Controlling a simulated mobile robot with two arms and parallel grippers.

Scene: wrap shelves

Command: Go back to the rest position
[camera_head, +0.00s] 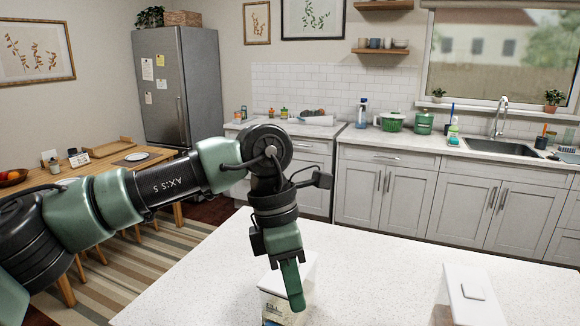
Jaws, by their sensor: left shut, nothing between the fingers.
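My left gripper (292,287) shows in the head view with its arm coming in from the left. It points down over the white speckled counter (372,277), with its fingers together and nothing held. Its fingers overlap a box with a printed label (282,306) in the picture and hide part of it; I cannot tell whether they touch it. My right gripper is not in view.
A white box (466,298) stands at the front right of the counter. The counter between the two boxes is clear. Behind are grey cabinets (388,200) with a sink (499,147), a fridge (178,85), and a wooden table (100,172) at the left.

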